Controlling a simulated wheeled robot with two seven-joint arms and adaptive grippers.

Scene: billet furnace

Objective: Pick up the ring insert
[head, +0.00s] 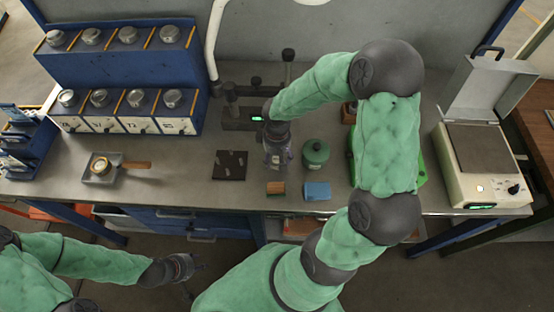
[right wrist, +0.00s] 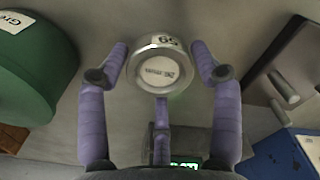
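In the right wrist view a short silver metal cylinder (right wrist: 160,65), marked 59 with a pale printed top, is between my right gripper's fingers; I take it as the ring insert, but cannot be sure. My right gripper (right wrist: 160,80) is open around it, with purple fingers left, right and below and small gaps visible. In the head view the right gripper (head: 278,160) points down over the bench, hiding the cylinder. My left gripper (head: 185,268) is low at the left, in front of the bench and away from everything; its finger opening is unclear.
A green canister (head: 315,155) stands right of the right gripper. A dark plate (head: 230,165) lies left; wooden and blue blocks (head: 317,191) are in front. A device with a green display is behind. A scale (head: 480,150) stands right, blue racks (head: 130,65) left.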

